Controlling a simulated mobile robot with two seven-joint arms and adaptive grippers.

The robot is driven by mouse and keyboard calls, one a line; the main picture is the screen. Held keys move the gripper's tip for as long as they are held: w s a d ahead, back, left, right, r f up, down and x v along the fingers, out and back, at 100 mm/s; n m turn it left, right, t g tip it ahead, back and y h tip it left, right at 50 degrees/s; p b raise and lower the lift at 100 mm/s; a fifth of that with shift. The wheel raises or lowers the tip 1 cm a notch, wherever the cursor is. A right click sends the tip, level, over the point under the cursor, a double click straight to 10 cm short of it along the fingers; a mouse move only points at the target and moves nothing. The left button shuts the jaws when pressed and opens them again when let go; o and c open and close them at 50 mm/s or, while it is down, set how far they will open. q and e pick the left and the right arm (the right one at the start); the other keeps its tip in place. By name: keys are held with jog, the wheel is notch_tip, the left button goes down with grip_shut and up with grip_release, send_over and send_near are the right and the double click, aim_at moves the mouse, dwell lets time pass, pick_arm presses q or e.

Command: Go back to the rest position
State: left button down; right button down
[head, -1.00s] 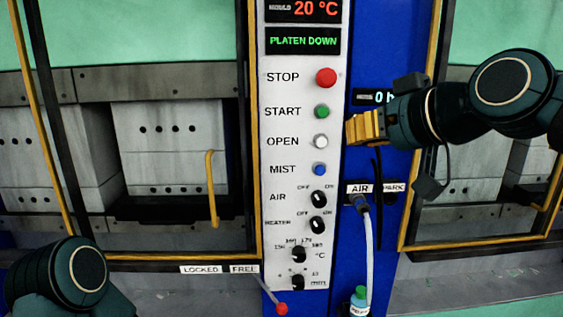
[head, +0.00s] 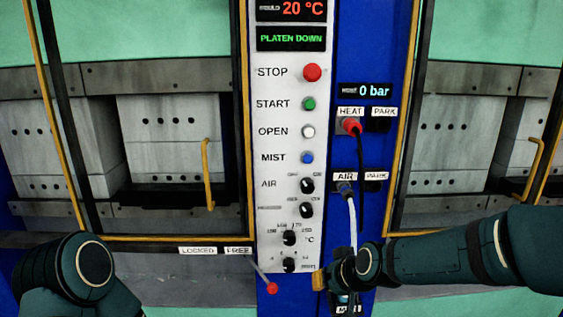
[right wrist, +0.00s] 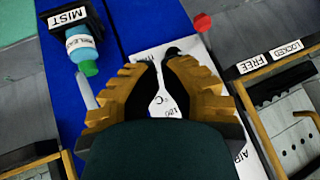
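My right gripper (head: 319,281) is low in the head view, in front of the bottom of the control panel (head: 263,190). Its yellow fingers show in the right wrist view (right wrist: 162,66), with a gap between them and nothing held. The panel shows through that gap. My right forearm reaches in from the right edge of the head view. Only a dark rounded link of my left arm shows at the lower left; my left gripper is out of view.
A red-tipped lever (head: 271,287) hangs left of my right gripper. The red HEAT plug (head: 350,126) and the AIR plug (head: 345,188) have hanging lines. A MIST bottle (right wrist: 82,49) shows beside the fingers in the right wrist view. Press doors (head: 207,175) flank the panel.

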jog(key=s+f+g, duration=0.1)
jog(key=s+f, duration=0.2)
jog(key=f, duration=0.3)
jog(key=s+f+m+g, duration=0.1)
jog(key=s+f, duration=0.1)
jog(key=f, duration=0.4)
jog(key=s+f+g, duration=0.1)
jog(key=s+f, duration=0.2)
jog(key=f, duration=0.2)
jog(key=s+f+m+g, duration=0.2)
jog(key=s+f, duration=0.9)
jog(key=s, duration=0.2)
jog(key=shift+f, duration=0.4)
jog(key=shift+d, duration=0.1)
